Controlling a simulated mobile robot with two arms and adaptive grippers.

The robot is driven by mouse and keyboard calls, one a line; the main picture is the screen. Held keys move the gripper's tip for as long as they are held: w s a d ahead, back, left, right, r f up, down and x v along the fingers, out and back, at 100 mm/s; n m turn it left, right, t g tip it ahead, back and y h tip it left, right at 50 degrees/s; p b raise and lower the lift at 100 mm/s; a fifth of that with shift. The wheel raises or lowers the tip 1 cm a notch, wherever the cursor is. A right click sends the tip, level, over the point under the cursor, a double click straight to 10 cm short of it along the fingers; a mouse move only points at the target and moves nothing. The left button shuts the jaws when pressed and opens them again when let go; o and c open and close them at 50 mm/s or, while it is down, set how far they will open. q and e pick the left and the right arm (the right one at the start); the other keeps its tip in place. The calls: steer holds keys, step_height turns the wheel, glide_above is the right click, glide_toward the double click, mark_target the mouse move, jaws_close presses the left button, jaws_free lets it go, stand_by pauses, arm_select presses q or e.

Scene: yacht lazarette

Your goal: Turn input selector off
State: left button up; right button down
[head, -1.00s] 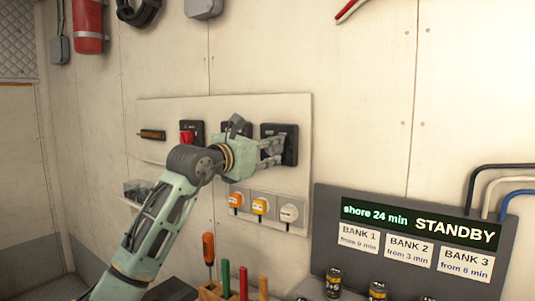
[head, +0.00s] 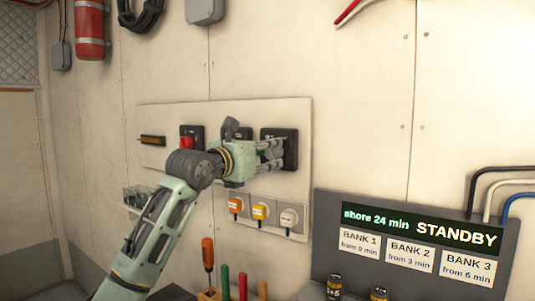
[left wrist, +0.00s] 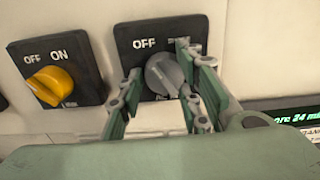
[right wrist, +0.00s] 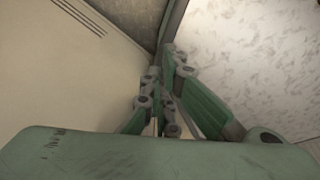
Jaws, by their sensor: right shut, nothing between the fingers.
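The input selector (left wrist: 164,75) is a grey rotary knob on a black plate, with OFF printed at its upper left; the other label is partly hidden by a finger. Its black plate (head: 291,148) also shows in the head view, at the right of the wall panel. My left gripper (left wrist: 160,58) is open, its fingers on either side of the knob. A small gap shows between the left finger and the knob; contact on the right cannot be told. My right gripper (right wrist: 160,75) is shut and empty, away from the panel.
A yellow knob (left wrist: 53,86) on an OFF/ON plate sits left of the selector. A red knob (head: 187,142) is further left. Plugs (head: 260,212) line the panel's lower edge. A display (head: 420,225) reading STANDBY is at the right. Screwdriver-like tools (head: 208,253) stand below.

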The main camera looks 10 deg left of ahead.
arm_select(q)
steer(key=shift+o, duration=1.1)
steer(key=shift+w+a+r, duration=0.1)
steer(key=shift+a+r, duration=0.05)
steer(key=shift+a, duration=0.2)
steer(key=shift+d, duration=0.1)
steer(key=shift+s, duration=0.2)
steer(key=v, duration=1.1)
steer(key=shift+s, duration=0.4)
